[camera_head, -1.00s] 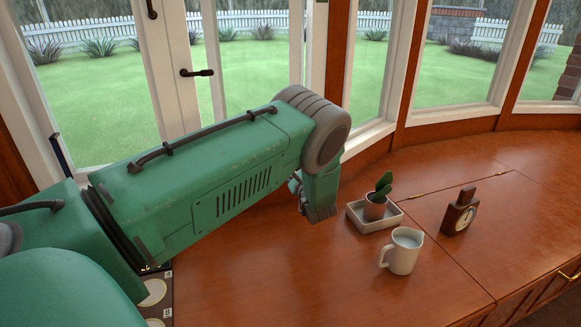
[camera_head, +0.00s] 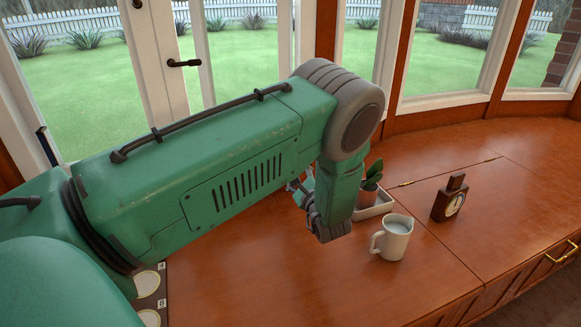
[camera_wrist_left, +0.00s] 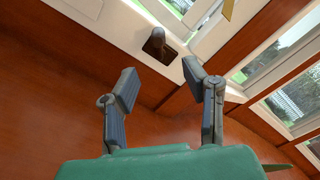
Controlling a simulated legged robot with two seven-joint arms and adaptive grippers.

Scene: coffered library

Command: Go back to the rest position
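My left arm comes in from the left across the head view and bends down at its grey joint over the wooden counter (camera_head: 260,290). My left gripper is mostly hidden behind the arm there. In the left wrist view my left gripper (camera_wrist_left: 158,74) shows its two fingers spread apart, with nothing between them. My right gripper is not in view.
A white jug (camera_head: 394,238), a dark wooden clock (camera_head: 449,198) and a potted plant (camera_head: 370,185) in a white tray (camera_head: 382,208) stand right of my arm. A panel with numbered discs (camera_head: 148,284) lies below it. Windows and a glazed door (camera_head: 150,70) stand behind.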

